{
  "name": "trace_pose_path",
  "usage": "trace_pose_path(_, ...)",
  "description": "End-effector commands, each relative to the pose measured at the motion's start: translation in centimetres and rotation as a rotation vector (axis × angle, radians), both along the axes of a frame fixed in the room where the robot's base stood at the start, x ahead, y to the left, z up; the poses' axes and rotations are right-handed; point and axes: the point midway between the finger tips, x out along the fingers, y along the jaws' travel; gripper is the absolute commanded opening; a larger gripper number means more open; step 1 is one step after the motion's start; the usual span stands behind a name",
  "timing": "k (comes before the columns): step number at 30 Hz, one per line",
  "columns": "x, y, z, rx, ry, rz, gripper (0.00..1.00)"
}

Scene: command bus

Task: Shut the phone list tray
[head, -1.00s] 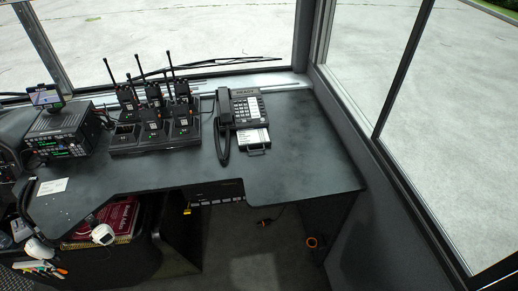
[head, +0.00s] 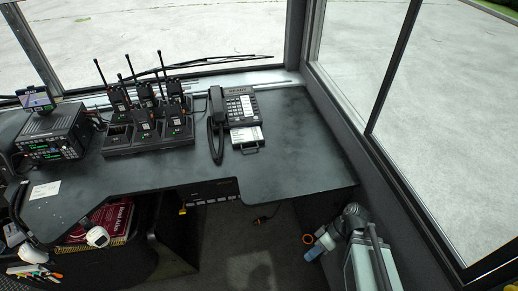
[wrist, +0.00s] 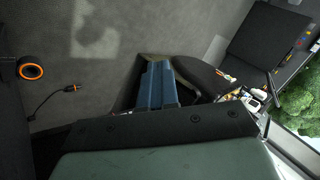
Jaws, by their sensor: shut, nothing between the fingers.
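The desk phone (head: 240,106) stands on the dark desk, its handset (head: 216,124) on its left side. The phone list tray (head: 247,136) sticks out from the phone's front edge, with a white list on it and a dark handle at its front. My gripper shows in the wrist view (wrist: 157,88) as two blue-grey fingers held together, empty. In the head view my arm is at the lower right, below the desk edge, with the gripper (head: 310,254) well apart from the phone and tray. The phone is not in the wrist view.
A charger rack (head: 150,138) with several radios stands left of the phone. A radio unit (head: 53,135) is farther left. The desk (head: 300,150) right of the phone is clear. A window frame bounds the right side.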

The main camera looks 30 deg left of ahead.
Motion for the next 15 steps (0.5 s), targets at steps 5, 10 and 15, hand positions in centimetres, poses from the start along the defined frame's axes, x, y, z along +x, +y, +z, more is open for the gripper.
trace_pose_path(5, -0.1, 4.9, 5.5, 0.222, -0.073, 0.222, 0.0)
trace_pose_path(10, -1.1, 8.8, 10.6, 0.43, -0.138, 0.425, 0.0)
trace_pose_path(15, -2.5, 11.7, 15.0, 0.611, -0.195, 0.597, 0.0)
